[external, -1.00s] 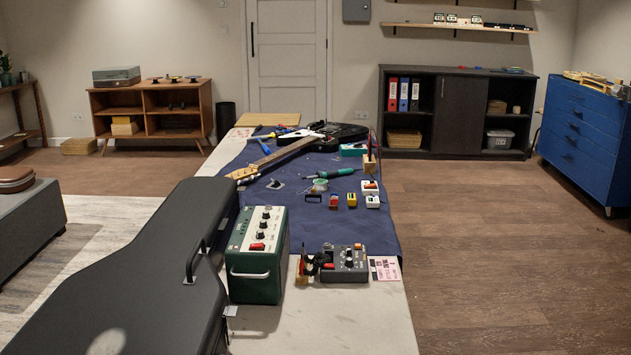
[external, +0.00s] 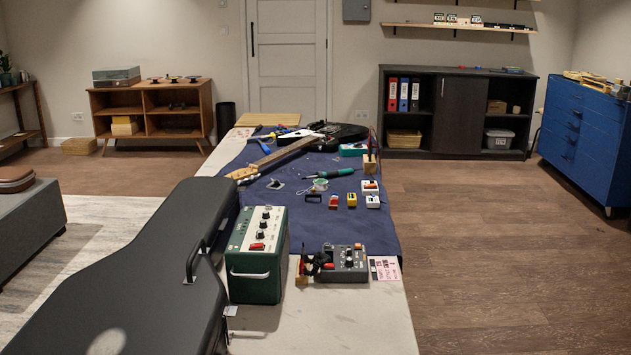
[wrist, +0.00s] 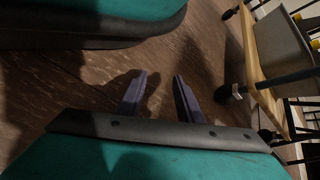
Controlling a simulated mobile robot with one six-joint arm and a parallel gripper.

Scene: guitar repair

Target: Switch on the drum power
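A dark grey box with several knobs (external: 349,272), possibly the drum unit, sits at the near right part of the workbench in the external view. A small red switch (external: 328,266) shows on its top; I cannot tell its position. My gripper (wrist: 160,75) shows in the wrist view with its two fingers apart and nothing between them. It is above a dark wooden floor. The grey box is not seen in the wrist view, and my arm is not seen in the external view.
A green amplifier-like box (external: 257,283) with its own red switch (external: 257,247) stands left of the grey box. A black guitar case (external: 130,270) lies further left. A wooden frame on casters (wrist: 255,65) is at the right of the wrist view. Open floor (external: 490,270) lies right of the bench.

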